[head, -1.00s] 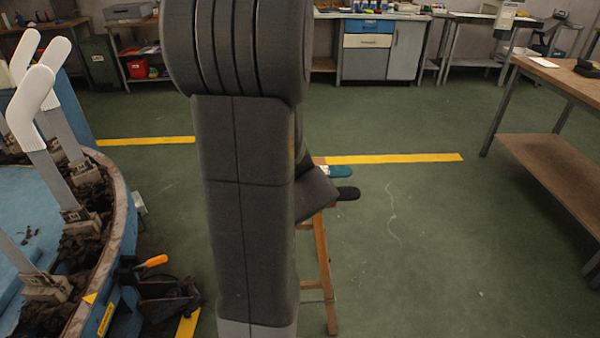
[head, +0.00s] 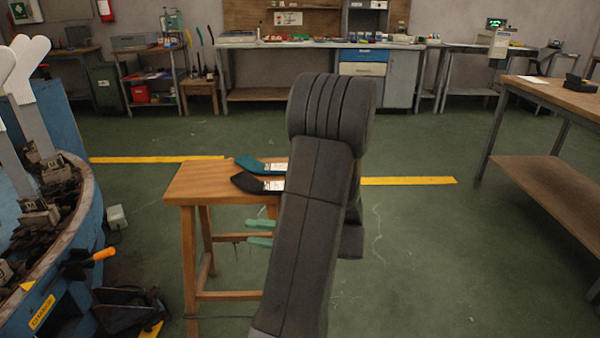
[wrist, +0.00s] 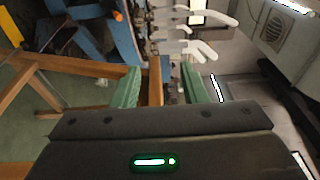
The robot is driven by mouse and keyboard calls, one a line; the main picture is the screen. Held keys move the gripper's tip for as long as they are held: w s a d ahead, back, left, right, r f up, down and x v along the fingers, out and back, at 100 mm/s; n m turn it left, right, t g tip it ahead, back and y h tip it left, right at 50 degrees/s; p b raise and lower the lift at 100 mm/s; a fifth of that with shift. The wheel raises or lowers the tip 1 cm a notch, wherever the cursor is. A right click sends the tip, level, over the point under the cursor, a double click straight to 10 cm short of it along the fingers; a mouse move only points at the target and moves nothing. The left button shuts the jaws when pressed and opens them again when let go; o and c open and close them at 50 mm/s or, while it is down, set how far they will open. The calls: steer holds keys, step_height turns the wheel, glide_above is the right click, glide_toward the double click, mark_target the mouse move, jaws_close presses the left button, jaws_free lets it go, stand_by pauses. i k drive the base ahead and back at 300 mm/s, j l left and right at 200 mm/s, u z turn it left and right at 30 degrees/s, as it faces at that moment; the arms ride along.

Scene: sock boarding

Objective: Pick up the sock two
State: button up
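Two socks lie side by side on a wooden stool (head: 190,185) in the head view: a teal sock (head: 255,164) behind and a black sock (head: 250,184) in front. Each has a white label, and my arm hides their right ends. Which one is sock two cannot be told. My gripper (head: 258,233) shows green fingers pointing left, below the stool top's level in the picture. In the wrist view the green fingers (wrist: 161,85) stand well apart with nothing held between them. No sock is clearly visible in that view.
A round blue machine (head: 95,225) with white upright boards (head: 22,65) stands at the left. A tool with an orange handle (head: 103,253) sticks out from it. A wooden workbench (head: 560,95) stands at the right. The green floor between stool and workbench is clear.

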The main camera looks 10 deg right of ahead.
mark_target(249, 163)
steer(key=i+l, duration=0.1)
steer(key=l, duration=0.3)
steer(key=i+l, duration=0.1)
steer(key=l, duration=0.35)
steer(key=i+l, duration=0.1)
steer(key=l, duration=0.3)
steer(key=i+l, duration=0.25)
steer(key=i, duration=0.2)
